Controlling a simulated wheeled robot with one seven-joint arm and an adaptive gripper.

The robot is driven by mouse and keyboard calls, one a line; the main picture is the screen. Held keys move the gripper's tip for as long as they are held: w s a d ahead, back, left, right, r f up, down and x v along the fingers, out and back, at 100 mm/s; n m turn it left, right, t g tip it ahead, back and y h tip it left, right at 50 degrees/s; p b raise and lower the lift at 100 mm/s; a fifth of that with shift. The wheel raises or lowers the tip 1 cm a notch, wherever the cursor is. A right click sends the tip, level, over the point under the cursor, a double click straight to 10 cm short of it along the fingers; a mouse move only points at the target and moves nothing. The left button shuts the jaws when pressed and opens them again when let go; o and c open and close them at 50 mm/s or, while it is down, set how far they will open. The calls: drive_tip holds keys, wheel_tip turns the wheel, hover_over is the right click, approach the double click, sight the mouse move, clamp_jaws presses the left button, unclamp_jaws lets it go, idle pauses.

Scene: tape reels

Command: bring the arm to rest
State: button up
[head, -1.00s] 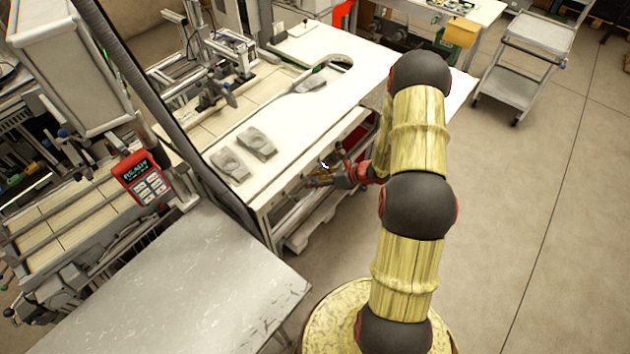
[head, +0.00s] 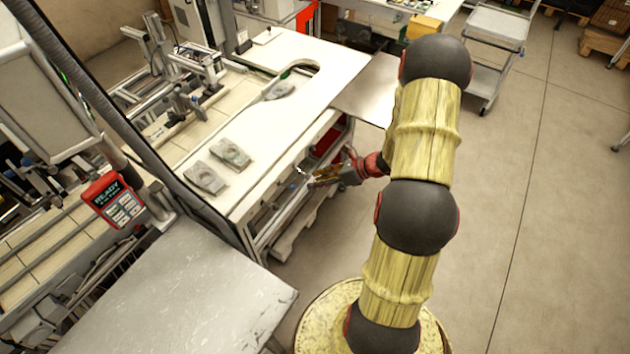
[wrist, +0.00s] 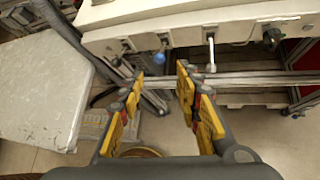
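My gripper (head: 318,178) shows small in the head view, in front of the white workbench (head: 285,125) and close to its front edge. In the wrist view my gripper (wrist: 160,78) has its yellow finger pads spread apart, with nothing between them. The gripper is open and empty. The bench's front panel with knobs (wrist: 211,52) and its lower frame lie beyond the fingertips. My yellow arm with dark joints is bent and rises on the right of the head view.
Grey blocks (head: 205,178) lie on the workbench. A scratched metal table (head: 185,285) stands at front left; it also shows in the wrist view (wrist: 40,85). A red READY box (head: 113,200) hangs at left. A cart (head: 497,28) stands at back right. The floor at right is clear.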

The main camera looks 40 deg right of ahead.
idle(0.4)
drive_tip(key=s+a+r+n+g+b, duration=0.1)
drive_tip(key=s+a+r+n+g, duration=0.35)
drive_tip(key=s+n, duration=0.3)
drive_tip(key=s+a+r+n+g+b, duration=0.25)
drive_tip(key=s+a+n, duration=0.35)
drive_tip(key=n, duration=0.3)
drive_tip(key=s+a+r+n+t+h+b, duration=0.4)
drive_tip(key=s+a+r+n+h+b, duration=0.2)
drive_tip(key=a+r+n+b, duration=0.3)
drive_tip(key=a+r+n, duration=0.3)
drive_tip(key=r+n, duration=0.3)
drive_tip(key=shift+s+r, duration=0.15)
drive_tip(key=shift+s, duration=0.05)
drive_tip(key=shift+a+n, duration=0.1)
drive_tip(key=shift+n, duration=0.15)
drive_tip(key=shift+c, duration=0.4)
